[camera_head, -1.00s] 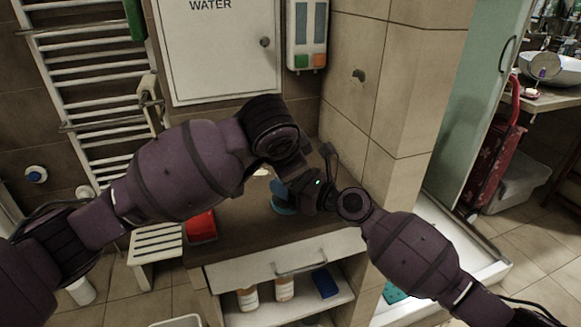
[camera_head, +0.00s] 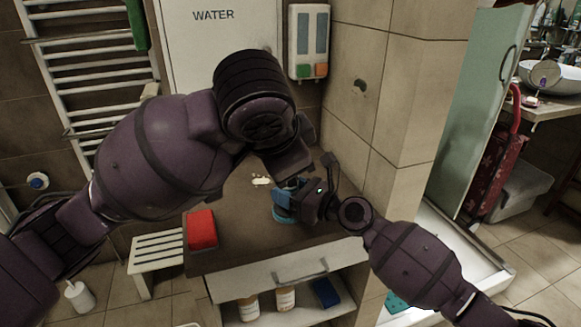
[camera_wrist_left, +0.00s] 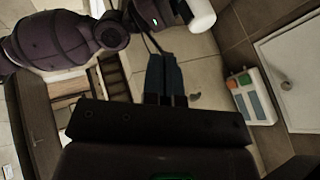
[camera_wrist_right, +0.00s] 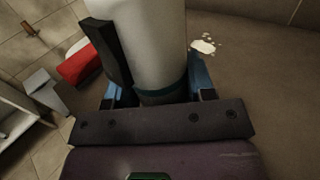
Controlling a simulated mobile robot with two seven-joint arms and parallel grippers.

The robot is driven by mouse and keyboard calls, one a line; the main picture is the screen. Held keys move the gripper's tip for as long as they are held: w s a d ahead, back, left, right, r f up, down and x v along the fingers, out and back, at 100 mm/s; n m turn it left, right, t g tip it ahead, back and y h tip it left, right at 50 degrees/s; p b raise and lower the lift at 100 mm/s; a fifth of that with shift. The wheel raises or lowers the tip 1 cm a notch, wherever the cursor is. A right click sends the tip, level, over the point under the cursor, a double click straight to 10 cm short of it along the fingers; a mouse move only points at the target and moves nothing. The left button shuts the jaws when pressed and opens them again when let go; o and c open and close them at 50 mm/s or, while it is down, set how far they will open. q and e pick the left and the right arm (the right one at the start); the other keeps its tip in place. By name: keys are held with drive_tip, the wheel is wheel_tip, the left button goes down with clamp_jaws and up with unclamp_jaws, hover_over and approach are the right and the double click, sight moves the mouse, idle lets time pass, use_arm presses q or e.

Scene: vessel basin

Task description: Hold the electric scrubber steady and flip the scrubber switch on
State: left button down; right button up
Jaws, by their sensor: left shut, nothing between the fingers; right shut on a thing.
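The electric scrubber shows in the right wrist view as an upright white cylinder (camera_wrist_right: 155,45) with a teal ring low on it. A dark bar (camera_wrist_right: 108,50) stands along its side; I cannot tell whether it is the switch. My right gripper (camera_wrist_right: 155,88) is shut on the scrubber, one blue finger on each side. In the head view my right gripper (camera_head: 285,197) is low over the counter. The scrubber's white end shows in the left wrist view (camera_wrist_left: 199,16). My left gripper (camera_wrist_left: 163,68) is shut and empty, apart from the scrubber; my left wrist hides it in the head view.
The brown counter (camera_head: 235,240) holds a red block (camera_head: 201,229) and a white spill (camera_head: 261,181). A tiled wall corner (camera_head: 385,100) stands close on the right. A dispenser (camera_head: 308,42) hangs behind. An open shelf with bottles (camera_head: 285,299) lies below.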

use_arm(q)
drive_tip(key=shift+s+d+f, duration=0.1)
drive_tip(key=shift+s+f, duration=0.15)
drive_tip(key=shift+f, duration=0.45)
drive_tip(key=w+f, duration=0.8)
drive_tip(key=w, duration=0.1)
drive_tip(key=shift+d+f, duration=0.35)
drive_tip(key=shift+d, duration=0.05)
drive_tip(key=shift+w, duration=0.1)
